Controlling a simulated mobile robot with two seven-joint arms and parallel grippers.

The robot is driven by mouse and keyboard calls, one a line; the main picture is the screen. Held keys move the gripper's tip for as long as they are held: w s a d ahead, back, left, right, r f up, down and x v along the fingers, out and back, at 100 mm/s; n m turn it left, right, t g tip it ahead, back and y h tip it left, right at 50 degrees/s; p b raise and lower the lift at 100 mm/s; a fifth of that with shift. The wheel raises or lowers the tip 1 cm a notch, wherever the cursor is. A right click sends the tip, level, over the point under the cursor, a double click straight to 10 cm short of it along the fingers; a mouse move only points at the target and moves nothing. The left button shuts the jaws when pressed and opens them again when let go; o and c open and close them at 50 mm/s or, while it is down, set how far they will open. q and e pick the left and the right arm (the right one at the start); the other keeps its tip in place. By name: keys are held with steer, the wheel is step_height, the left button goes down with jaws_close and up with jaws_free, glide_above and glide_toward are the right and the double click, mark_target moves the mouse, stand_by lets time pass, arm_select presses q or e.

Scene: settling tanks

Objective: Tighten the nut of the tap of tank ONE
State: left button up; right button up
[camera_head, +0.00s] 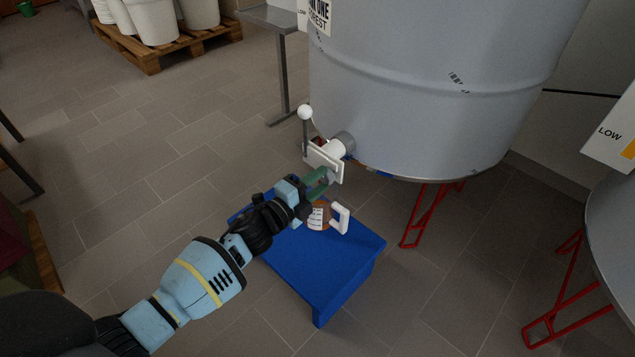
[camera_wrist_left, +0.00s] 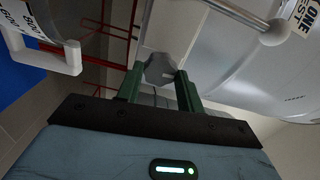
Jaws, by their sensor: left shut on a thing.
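Tank ONE (camera_head: 430,90) is a large grey drum on red legs, with its label at the top edge of the head view. Its tap (camera_head: 325,160) sticks out low on the near left side, with a lever ending in a white ball (camera_head: 305,112). My left gripper (camera_head: 322,182) is at the tap from below left. In the left wrist view its green fingers (camera_wrist_left: 160,88) are shut on the grey nut (camera_wrist_left: 160,68), one on each side. In the head view the fingers and tap hide most of the nut. My right gripper is not in view.
A blue stool (camera_head: 320,258) stands below the tap. A jug (camera_head: 318,218) with a white handle and a label stands on it, close under my left gripper. Red tank legs (camera_head: 432,215) stand to the right.

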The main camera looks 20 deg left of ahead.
arm_select(q)
steer(key=shift+m, duration=0.6)
steer(key=o, duration=1)
steer(key=p+v, duration=0.2)
steer(key=v, duration=0.5)
steer(key=shift+s+a, duration=0.15)
steer(key=shift+s, duration=0.2)
steer(key=shift+r, duration=0.1)
